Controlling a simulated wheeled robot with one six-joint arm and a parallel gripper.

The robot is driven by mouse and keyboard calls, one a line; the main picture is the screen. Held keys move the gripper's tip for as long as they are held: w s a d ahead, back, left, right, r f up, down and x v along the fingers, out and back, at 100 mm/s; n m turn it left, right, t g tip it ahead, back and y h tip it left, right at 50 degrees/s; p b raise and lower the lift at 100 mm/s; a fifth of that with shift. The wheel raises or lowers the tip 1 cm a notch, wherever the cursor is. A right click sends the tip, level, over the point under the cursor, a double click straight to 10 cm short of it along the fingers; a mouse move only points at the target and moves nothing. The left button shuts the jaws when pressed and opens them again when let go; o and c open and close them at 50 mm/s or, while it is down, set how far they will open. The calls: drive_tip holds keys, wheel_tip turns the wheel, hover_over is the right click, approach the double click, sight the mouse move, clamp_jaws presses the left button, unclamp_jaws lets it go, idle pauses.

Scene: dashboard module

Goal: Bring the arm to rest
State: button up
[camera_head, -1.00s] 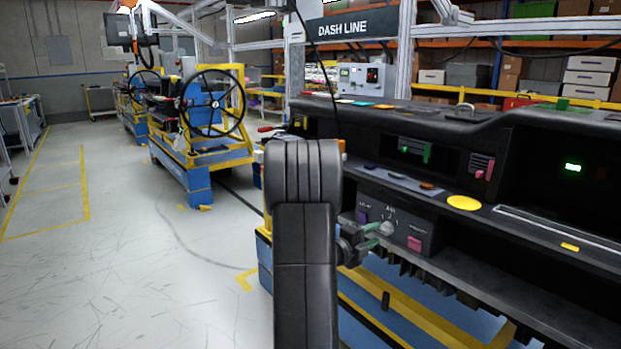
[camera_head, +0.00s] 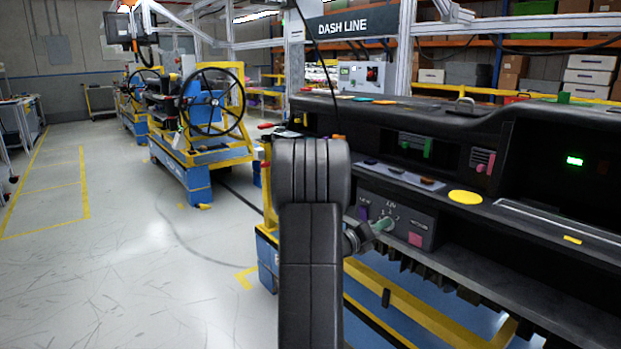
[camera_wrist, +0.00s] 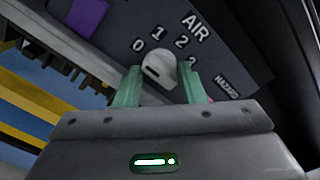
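My gripper (camera_wrist: 160,82) is in front of the AIR control panel (camera_wrist: 228,62), on the lower part of the dashboard. Its two green fingers stand apart, one on each side of the pale round knob (camera_wrist: 160,68). The fingers look open, with at most a thin gap to the knob; contact cannot be told. Labels 0, 1, 2 and 3 curve around the knob, which has a dark mark on its face. In the head view my gripper (camera_head: 383,225) shows small at the panel (camera_head: 410,236), to the right of my dark arm, and hides part of the knob.
The dashboard (camera_head: 470,240) fills the right side, with a purple button (camera_wrist: 88,14) and a pink button (camera_head: 415,239) beside the knob. A yellow disc (camera_head: 465,197) lies on its ledge. Blue-and-yellow carts (camera_head: 205,165) stand back left. The left floor is clear.

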drive_tip(key=s+a+m, duration=0.3)
drive_tip(key=s+a, duration=0.2)
drive_tip(key=a, duration=0.1)
drive_tip(key=shift+a+m+p, duration=0.2)
drive_tip(key=shift+m+p, duration=0.1)
drive_tip(key=shift+p, duration=0.05)
drive_tip(key=shift+d, duration=0.1)
idle(0.4)
